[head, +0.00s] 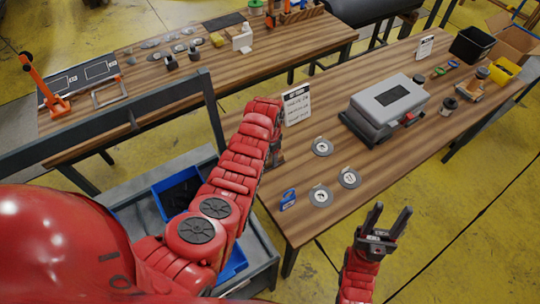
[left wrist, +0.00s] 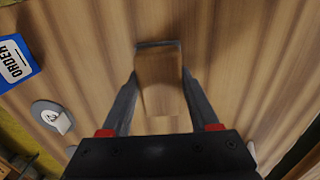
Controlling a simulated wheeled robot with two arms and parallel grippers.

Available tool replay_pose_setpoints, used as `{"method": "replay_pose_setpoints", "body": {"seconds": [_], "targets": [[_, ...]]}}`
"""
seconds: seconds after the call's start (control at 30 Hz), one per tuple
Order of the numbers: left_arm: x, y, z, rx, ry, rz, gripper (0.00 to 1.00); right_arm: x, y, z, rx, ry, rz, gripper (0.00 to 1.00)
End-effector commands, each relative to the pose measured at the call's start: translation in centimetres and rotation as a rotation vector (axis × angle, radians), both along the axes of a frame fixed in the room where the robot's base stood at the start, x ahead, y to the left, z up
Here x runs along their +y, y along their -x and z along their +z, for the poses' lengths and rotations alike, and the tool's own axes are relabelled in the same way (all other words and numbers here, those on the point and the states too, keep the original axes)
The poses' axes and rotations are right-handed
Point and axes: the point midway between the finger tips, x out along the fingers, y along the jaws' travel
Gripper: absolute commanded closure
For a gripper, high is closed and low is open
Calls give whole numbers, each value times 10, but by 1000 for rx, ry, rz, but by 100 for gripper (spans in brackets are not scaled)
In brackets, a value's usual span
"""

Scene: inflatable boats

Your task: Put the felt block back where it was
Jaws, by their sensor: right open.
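In the left wrist view a block with a wood-coloured top and a thin grey edge at its far end, seemingly the felt block (left wrist: 158,88), sits between the fingers of my left gripper (left wrist: 159,76). Both fingertips press against its sides, so the gripper looks shut on it. I cannot tell whether the block touches the wooden table (left wrist: 235,60) below. In the head view my red left arm mostly hides this gripper and the block. My right gripper (head: 383,228) is open and empty, off the table's front right edge.
Grey discs (head: 349,178) and a blue tag (head: 288,198) lie on the near table (head: 270,195). A grey-lidded case (head: 388,100) stands farther back, with a white sign (head: 297,103) to its left. A blue bin (head: 178,190) is on the cart below my left arm.

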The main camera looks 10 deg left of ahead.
Motion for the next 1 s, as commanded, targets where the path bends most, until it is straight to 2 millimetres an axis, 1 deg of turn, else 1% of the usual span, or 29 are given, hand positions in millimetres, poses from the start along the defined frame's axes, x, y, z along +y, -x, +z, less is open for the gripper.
{"method": "replay_pose_setpoints", "body": {"seconds": [0.03,0.1,0.17,0.43,0.53,0.57,0.63,0.87,1.0], "targets": [[0,0,0,0,0,0,31,0,0,0,0,0,0,50],[0,0,0,0,0,0,19,0,0,0,0,0,0,50],[0,0,0,0,0,0,9,0,0,0,0,0,0,50],[0,0,0,0,0,0,9,0,0,0,0,0,0,50],[0,0,6,0,0,0,9,0,0,6,0,0,0,50],[0,0,4,-1,1,0,9,0,0,2,0,0,0,50],[0,-1,9,-2,1,0,9,0,0,0,0,0,0,50],[0,-2,35,-6,-1,-1,9,0,0,-9,0,0,0,50],[0,-2,61,-10,0,-1,9,0,0,-19,0,0,0,50]]}}
